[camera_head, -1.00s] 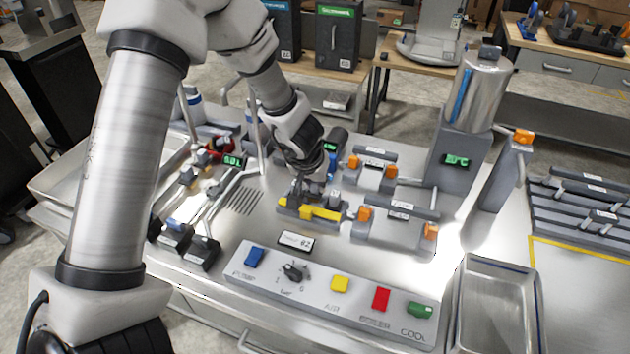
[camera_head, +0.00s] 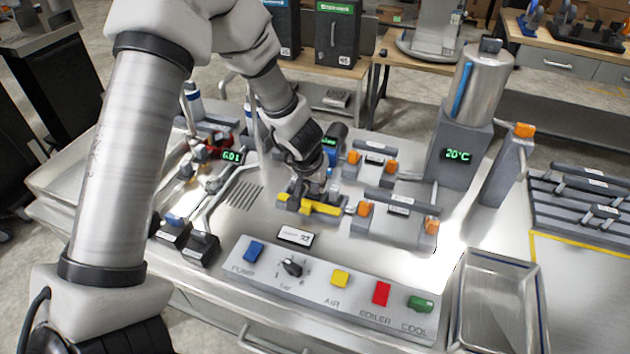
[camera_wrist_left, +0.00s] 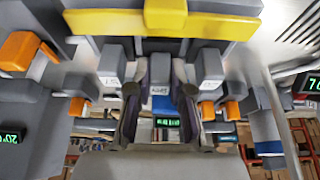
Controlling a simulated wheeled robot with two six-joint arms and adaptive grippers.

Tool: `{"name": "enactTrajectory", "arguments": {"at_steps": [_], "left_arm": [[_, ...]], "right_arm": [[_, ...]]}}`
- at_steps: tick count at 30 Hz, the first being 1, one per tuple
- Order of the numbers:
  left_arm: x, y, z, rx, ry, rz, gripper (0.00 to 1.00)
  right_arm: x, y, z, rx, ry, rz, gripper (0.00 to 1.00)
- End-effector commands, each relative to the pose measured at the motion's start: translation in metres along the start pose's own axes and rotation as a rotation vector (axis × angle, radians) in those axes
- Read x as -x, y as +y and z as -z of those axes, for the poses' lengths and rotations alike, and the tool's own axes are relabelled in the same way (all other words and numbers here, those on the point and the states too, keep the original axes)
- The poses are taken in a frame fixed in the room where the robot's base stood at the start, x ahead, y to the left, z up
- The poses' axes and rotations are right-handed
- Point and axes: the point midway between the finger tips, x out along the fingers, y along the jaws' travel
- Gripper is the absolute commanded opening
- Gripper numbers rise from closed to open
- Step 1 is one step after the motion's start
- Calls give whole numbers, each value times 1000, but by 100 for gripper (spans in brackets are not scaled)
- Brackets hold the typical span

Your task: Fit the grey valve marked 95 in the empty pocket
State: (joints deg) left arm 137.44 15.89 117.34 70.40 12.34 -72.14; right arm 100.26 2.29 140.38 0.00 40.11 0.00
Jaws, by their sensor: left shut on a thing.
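My left gripper (camera_head: 314,183) is at the grey rail with a yellow bar (camera_head: 320,208), in the middle of the steel bench. In the left wrist view, its two fingers (camera_wrist_left: 160,98) are shut on a grey valve (camera_wrist_left: 160,73) with a white label. I cannot read the number. The yellow bar (camera_wrist_left: 205,25) crosses the top of that view, and the held valve is close against it. One labelled grey valve (camera_wrist_left: 111,62) is to its left and another (camera_wrist_left: 209,64) to its right. The pocket is hidden, so I cannot tell whether the valve is seated. My right gripper is not in view.
Grey fixtures with orange clamps (camera_head: 365,209) stand right of the rail. A button panel (camera_head: 330,290) and a small number card (camera_head: 295,236) are in front. A steel tank (camera_head: 478,90) stands behind right; an empty tray (camera_head: 492,310) is at the front right.

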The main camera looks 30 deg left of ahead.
Motion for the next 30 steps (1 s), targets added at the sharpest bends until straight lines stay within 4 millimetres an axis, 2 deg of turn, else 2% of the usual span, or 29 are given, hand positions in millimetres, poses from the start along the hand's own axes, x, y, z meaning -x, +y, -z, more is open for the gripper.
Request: {"name": "enactTrajectory", "arguments": {"at_steps": [3,4,6,17,20,30], "left_arm": [[-5,0,-1,1,2,1,0],[-4,0,0,1,3,1,27],[-3,0,0,1,3,1,49],[1,0,0,0,3,0,49],[14,0,0,2,5,0,49],[92,0,0,3,6,-1,49]], "right_arm": [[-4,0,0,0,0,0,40],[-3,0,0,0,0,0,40],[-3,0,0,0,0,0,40],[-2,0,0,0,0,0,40],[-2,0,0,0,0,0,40],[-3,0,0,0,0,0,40]]}}
